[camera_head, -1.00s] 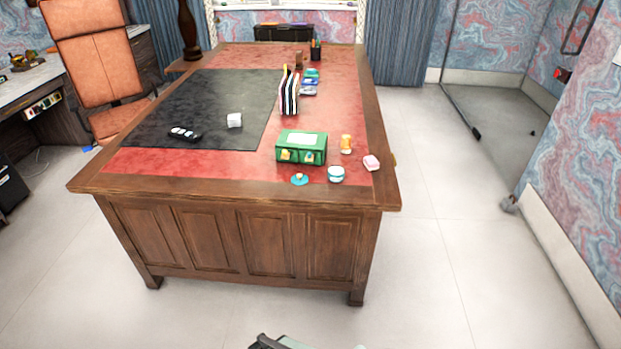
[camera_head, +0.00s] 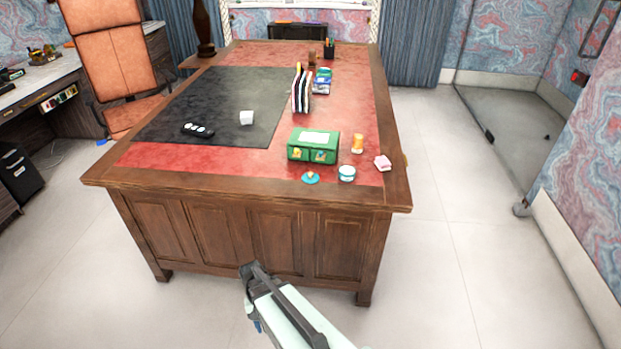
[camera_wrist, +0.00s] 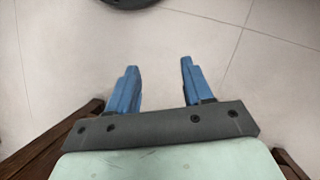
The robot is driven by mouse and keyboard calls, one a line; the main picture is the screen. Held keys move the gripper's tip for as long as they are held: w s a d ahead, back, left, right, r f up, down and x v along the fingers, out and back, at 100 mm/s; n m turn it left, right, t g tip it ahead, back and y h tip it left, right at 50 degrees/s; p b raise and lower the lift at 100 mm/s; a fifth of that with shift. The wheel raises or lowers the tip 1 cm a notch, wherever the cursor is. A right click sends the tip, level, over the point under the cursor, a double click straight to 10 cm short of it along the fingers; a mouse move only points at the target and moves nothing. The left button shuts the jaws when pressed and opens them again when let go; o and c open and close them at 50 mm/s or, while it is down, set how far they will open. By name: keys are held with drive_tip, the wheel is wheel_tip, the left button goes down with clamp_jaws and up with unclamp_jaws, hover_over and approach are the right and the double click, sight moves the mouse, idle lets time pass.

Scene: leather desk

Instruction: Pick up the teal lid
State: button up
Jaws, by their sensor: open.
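The teal lid (camera_head: 310,177) is a small flat disc with an orange-tan knob. It lies on the red leather near the desk's front edge, in front of the green box. A white and teal jar (camera_head: 347,173) stands just right of it, apart from it. My gripper shows in the wrist view with two blue fingers (camera_wrist: 159,65) spread apart, nothing between them, over pale floor tiles. In the head view my arm is in front of the desk, below and left of the lid, clear of it. The lid is not in the wrist view.
The green box (camera_head: 314,146) stands behind the lid. An orange-topped bottle (camera_head: 357,143) and a pink block (camera_head: 383,163) are to the right. The red strip left of the lid is clear.

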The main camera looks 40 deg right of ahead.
drive_tip(key=w+d+r+m+t, duration=0.1)
drive_tip(key=w+d+r+m, duration=0.1)
drive_tip(key=w+d+r, duration=0.3)
drive_tip(key=w+d+r+m+t, duration=0.1)
drive_tip(key=w+d+r+m, duration=0.1)
drive_tip(key=w+d+r, duration=0.4)
drive_tip(key=w+d+r+m+t, duration=0.2)
drive_tip(key=w+d+r, duration=0.4)
drive_tip(key=w+r, duration=0.6)
wheel_tip(320, 180, up, 6)
drive_tip(key=shift+d+r+m, duration=0.1)
drive_tip(key=shift+m, duration=0.4)
wheel_tip(320, 180, up, 15)
drive_tip(key=m, duration=0.8)
hover_over(310, 173)
drive_tip(key=shift+h, duration=0.4)
drive_tip(key=f, duration=0.6)
drive_tip(key=shift+s+f, duration=0.3)
drive_tip(key=shift+f, duration=0.05)
drive_tip(key=shift+w+f, duration=0.15)
drive_tip(key=shift+f, duration=1.55)
drive_tip(key=shift+w+f, duration=0.1)
drive_tip(key=shift+f, duration=1.6)
clamp_jaws()
